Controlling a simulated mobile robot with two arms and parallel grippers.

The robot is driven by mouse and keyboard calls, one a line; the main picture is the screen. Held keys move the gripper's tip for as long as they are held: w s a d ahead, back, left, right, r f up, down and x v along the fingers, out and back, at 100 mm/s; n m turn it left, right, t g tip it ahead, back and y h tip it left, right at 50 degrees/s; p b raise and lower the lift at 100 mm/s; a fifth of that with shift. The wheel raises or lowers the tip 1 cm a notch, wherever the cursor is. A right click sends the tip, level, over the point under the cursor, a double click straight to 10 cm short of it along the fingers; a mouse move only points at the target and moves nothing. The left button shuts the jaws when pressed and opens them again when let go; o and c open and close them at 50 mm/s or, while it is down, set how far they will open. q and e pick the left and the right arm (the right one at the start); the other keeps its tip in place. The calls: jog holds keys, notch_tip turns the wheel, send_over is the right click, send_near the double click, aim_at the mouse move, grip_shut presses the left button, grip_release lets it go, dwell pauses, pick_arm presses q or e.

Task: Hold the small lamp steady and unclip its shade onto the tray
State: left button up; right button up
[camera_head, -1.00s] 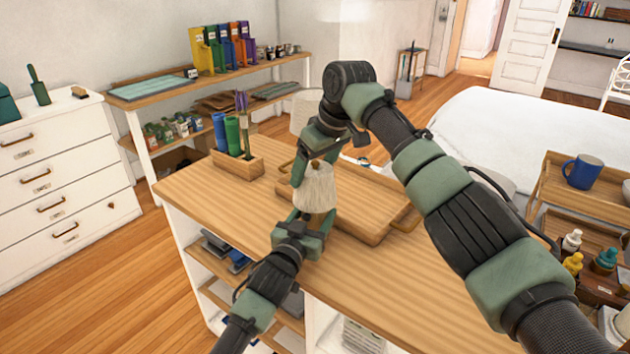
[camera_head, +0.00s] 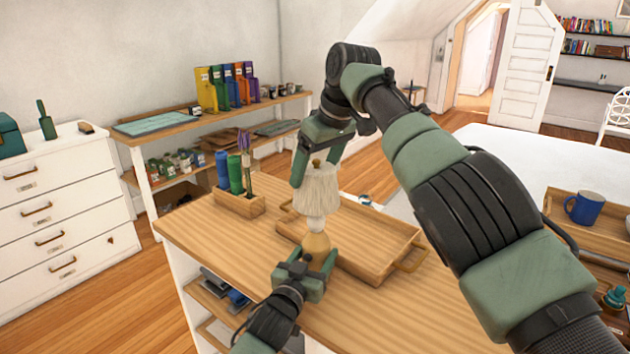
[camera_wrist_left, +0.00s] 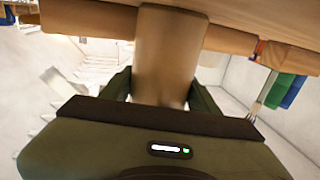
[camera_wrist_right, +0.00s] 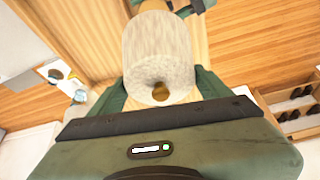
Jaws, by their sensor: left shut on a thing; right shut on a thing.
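The small lamp's wooden base (camera_head: 316,243) is held in my left gripper (camera_head: 310,260), which is shut on it. In the left wrist view the base (camera_wrist_left: 165,60) fills the space between the fingers. The pale ribbed shade (camera_head: 317,192) is upright above the base. My right gripper (camera_head: 316,172) is shut on the shade from above; the right wrist view shows the shade (camera_wrist_right: 158,55) between its fingers, with a brass knob on top. I cannot tell whether shade and base still touch. The wooden tray (camera_head: 375,262) lies behind and right of the lamp, empty where visible.
A wooden holder (camera_head: 238,203) with blue and green tubes stands on the worktop (camera_head: 205,228), left of the tray. A side tray with a blue mug (camera_head: 584,207) is at far right. The worktop is bare around the left and front of the lamp.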

dwell(0.4)
pick_arm(q)
jog(key=o, duration=1.9)
jog(key=v, duration=1.2)
jog(key=shift+f, duration=0.1)
